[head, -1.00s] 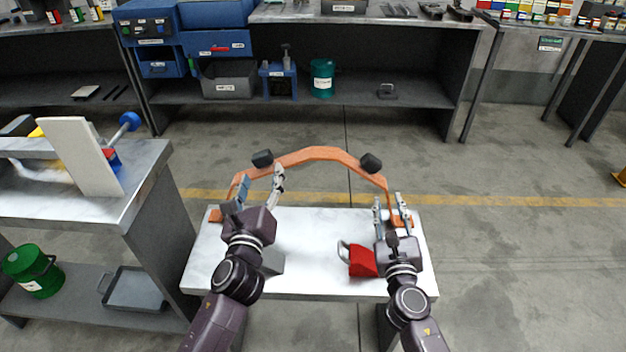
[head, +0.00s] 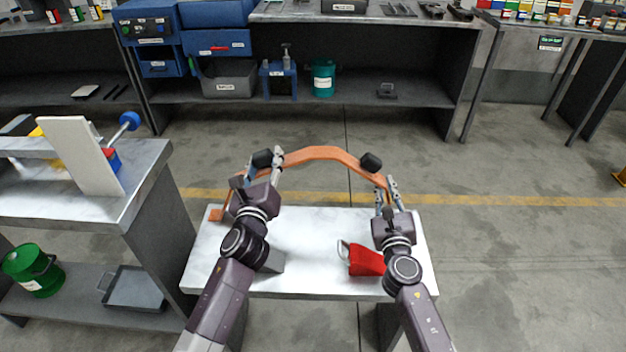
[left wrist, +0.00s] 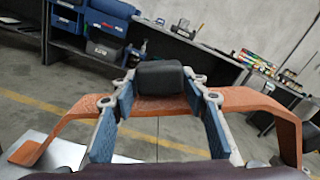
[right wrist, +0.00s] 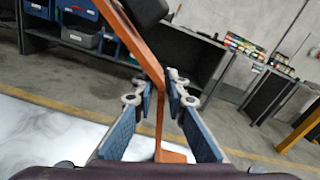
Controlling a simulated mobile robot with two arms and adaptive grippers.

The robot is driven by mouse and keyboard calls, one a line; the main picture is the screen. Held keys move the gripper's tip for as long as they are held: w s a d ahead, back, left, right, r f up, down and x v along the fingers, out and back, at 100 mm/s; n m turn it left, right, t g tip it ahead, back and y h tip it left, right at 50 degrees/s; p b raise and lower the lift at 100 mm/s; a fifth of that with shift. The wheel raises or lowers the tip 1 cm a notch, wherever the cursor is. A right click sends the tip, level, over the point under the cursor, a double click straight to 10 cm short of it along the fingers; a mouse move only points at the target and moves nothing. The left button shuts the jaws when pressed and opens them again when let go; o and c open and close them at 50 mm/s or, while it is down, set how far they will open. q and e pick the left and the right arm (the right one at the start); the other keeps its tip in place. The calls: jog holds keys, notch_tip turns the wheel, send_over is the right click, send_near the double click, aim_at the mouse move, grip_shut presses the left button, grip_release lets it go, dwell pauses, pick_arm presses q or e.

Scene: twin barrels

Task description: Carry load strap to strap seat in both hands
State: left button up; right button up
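The load strap, an orange arch (head: 318,153) with angled legs and feet, stands upright along the far side of the white table (head: 310,220). It carries a black left grip (head: 262,158) and a black right grip (head: 371,162). My left gripper (head: 257,167) is open, its fingers on either side of the left grip, seen close up in the left wrist view (left wrist: 162,77). Contact is unclear. My right gripper (head: 386,187) is open at the strap's right leg, below the right grip. In the right wrist view, the leg (right wrist: 160,115) runs between its fingers. I cannot identify the strap seat.
A red block with a metal handle (head: 367,262) and a grey block (head: 272,262) are on the white table. A workbench (head: 140,185) with an upright white panel (head: 80,155) stands at left. Shelving (head: 420,90) lines the back.

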aim_at(264, 151)
pick_arm(q)
jog(key=shift+c, duration=1.2)
pick_arm(e)
grip_shut()
pick_arm(q)
grip_shut()
jog(key=shift+r, duration=0.15)
pick_arm(e)
jog(key=shift+r, duration=0.2)
